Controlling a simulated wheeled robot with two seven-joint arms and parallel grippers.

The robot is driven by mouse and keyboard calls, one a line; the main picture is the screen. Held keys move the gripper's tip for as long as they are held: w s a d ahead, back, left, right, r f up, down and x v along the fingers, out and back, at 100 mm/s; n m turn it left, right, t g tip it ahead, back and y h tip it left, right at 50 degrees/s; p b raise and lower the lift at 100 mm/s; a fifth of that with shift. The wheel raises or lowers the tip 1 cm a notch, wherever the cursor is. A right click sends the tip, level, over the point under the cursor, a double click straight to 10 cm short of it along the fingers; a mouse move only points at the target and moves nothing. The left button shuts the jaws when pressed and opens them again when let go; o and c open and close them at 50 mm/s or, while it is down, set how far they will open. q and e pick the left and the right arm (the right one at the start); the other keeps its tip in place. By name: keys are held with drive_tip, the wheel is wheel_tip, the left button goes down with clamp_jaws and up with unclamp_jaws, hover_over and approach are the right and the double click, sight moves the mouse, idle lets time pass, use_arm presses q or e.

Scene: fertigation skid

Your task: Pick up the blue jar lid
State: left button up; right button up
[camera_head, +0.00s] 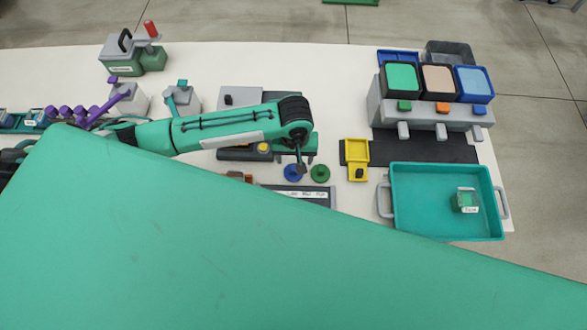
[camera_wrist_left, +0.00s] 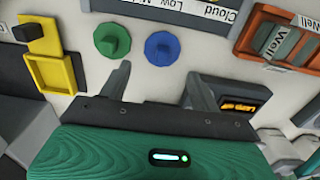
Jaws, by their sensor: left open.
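The blue jar lid (camera_head: 292,173) is a small round disc with a raised knob, lying on the white table. In the left wrist view the blue lid (camera_wrist_left: 162,48) lies ahead of the fingertips, roughly between their lines. A similar green lid (camera_head: 320,173) lies just to its right in the head view; it also shows in the left wrist view (camera_wrist_left: 112,40). My left gripper (camera_head: 300,164) is above the table by the blue lid and partly overlaps it. In the wrist view the fingers (camera_wrist_left: 155,82) are apart with nothing between them. My right gripper is not in view.
A labelled dark panel (camera_head: 305,194) lies just in front of the lids. A yellow holder (camera_head: 357,154) and a teal tray (camera_head: 400,223) are to the right. A grey bin stand (camera_head: 376,108) is behind the tray. A large green surface hides the foreground.

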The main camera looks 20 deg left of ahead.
sight(293, 168)
use_arm(q)
drive_tip(key=shift+f, duration=0.6)
drive_tip(key=shift+s+f+p, duration=0.1)
drive_tip(key=shift+f+p, duration=0.2)
drive_tip(key=shift+f, duration=0.05)
wheel_tip(293, 168, down, 4)
drive_tip(key=shift+s+a+r+p, duration=0.1)
drive_tip(key=shift+s+r+p, duration=0.1)
drive_tip(key=shift+p, duration=0.4)
drive_tip(key=shift+f, duration=0.45)
drive_tip(key=c, duration=0.7)
